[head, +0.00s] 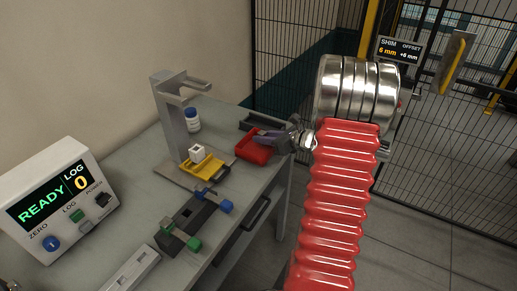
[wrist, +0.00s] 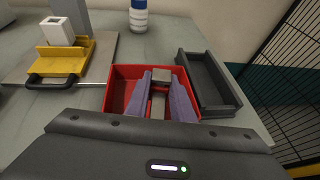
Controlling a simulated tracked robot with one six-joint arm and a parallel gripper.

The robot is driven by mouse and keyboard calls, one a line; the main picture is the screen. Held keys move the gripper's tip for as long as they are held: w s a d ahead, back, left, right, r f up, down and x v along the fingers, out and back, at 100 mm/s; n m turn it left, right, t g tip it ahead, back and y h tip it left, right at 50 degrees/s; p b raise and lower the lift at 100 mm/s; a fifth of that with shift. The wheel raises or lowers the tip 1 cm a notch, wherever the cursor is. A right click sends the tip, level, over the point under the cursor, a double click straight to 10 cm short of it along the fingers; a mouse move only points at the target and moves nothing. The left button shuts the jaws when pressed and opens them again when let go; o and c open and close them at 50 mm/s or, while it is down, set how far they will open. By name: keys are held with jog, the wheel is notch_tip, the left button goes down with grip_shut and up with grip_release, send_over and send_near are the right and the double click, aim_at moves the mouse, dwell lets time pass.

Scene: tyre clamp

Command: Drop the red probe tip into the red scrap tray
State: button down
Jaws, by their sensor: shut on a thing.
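The red scrap tray (head: 251,151) stands on the grey bench near its right side. In the wrist view the tray (wrist: 117,90) lies straight ahead, open at the top. My gripper (head: 272,137) is at the tray, with its purple fingers over it. In the wrist view my gripper (wrist: 160,80) is shut on a small piece between the fingers, grey where it shows. I take it to be the probe tip, but I cannot make out its red part against the red tray. I cannot tell how high it is above the tray floor.
A dark grey tray (wrist: 182,101) is right of the red one. Green and blue clamps lie nearer. A wire fence (head: 285,60) stands behind.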

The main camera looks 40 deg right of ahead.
jog(key=shift+f, duration=0.2)
jog(key=c, duration=1.5)
grip_release()
jog(key=shift+o, duration=0.2)
jog(key=shift+s+r, duration=0.1)
jog(key=shift+s, duration=0.05)
jog(key=v, duration=1.3)
jog(key=shift+s, duration=0.25)
